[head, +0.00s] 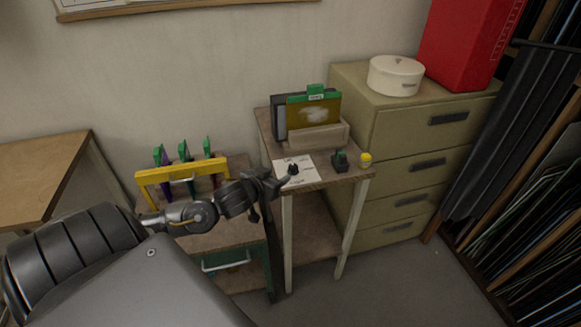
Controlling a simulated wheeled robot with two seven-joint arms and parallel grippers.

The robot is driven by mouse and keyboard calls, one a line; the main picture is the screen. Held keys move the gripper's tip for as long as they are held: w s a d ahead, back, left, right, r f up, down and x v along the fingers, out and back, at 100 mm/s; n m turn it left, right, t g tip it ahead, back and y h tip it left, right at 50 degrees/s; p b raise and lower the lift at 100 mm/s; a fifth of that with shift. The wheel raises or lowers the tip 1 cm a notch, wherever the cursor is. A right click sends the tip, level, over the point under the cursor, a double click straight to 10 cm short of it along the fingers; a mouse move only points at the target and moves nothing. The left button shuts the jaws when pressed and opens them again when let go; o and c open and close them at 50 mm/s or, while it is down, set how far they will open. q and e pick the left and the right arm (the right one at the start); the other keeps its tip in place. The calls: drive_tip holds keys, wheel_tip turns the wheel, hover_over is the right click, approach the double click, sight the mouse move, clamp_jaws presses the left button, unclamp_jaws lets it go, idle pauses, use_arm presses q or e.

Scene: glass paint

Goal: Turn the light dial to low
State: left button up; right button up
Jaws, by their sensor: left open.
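A small black dial (293,168) sits on a white labelled card (305,174) on top of a narrow side table (325,182). The lettering on the card is too small to read, so I cannot tell the dial's setting. My left gripper (279,184) reaches in from the left at the table's left edge. It is open, with its fingertips close to the dial's left side. I cannot tell whether they touch it. My right gripper is out of view.
A holder (318,135) with a green-edged yellow panel stands behind the card. A small dark green object (340,161) and a yellow-topped jar (365,160) stand to its right. A yellow rack (181,171) is at left. A drawer cabinet (392,125) stands at right.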

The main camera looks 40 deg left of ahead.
sight(292, 166)
use_arm(q)
drive_tip(key=p+x, duration=0.1)
drive_tip(key=x, duration=0.9)
drive_tip(key=shift+w+f, duration=0.1)
drive_tip(key=shift+c, duration=0.3)
drive_tip(key=shift+a, duration=0.1)
drive_tip(key=c, duration=0.9)
